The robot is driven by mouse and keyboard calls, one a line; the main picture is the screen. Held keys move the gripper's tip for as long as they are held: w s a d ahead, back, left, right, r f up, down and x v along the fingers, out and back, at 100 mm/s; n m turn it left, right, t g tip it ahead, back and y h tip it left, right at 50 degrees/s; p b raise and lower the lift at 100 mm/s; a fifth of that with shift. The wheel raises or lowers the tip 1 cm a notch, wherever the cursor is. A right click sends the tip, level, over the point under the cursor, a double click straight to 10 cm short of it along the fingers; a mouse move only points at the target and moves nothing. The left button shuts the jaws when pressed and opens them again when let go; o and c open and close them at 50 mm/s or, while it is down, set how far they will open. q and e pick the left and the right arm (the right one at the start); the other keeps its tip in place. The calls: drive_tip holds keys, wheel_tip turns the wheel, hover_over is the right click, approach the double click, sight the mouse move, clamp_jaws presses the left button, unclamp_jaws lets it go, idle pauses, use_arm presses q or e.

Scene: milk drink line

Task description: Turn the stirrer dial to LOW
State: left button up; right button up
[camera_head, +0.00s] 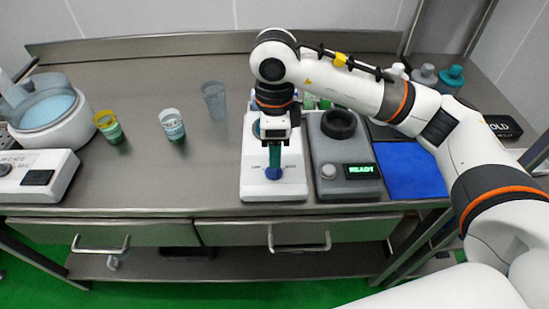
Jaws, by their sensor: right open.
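A white machine (256,190) with a blue dial (273,173) on its front stands at the table's front edge, in the middle of the view. Small labels sit on either side of the dial, too small to read surely. My right gripper (274,145) reaches down over this machine from the right, just behind and above the dial. It is open. A teal upright part shows between the gripper and the dial; I cannot tell whether the fingers touch it. The gripper and wrist hide the machine's upper middle. My left gripper is not in view.
A grey machine (345,186) with a READY display and a knob stands close on the right, beside a blue mat (408,172). Several cups stand left, one empty-looking (214,100). A white machine with a round bowl (52,115) is far left.

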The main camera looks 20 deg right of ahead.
wheel_tip(320, 180, up, 7)
idle(0.3)
drive_tip(key=shift+f, duration=0.15)
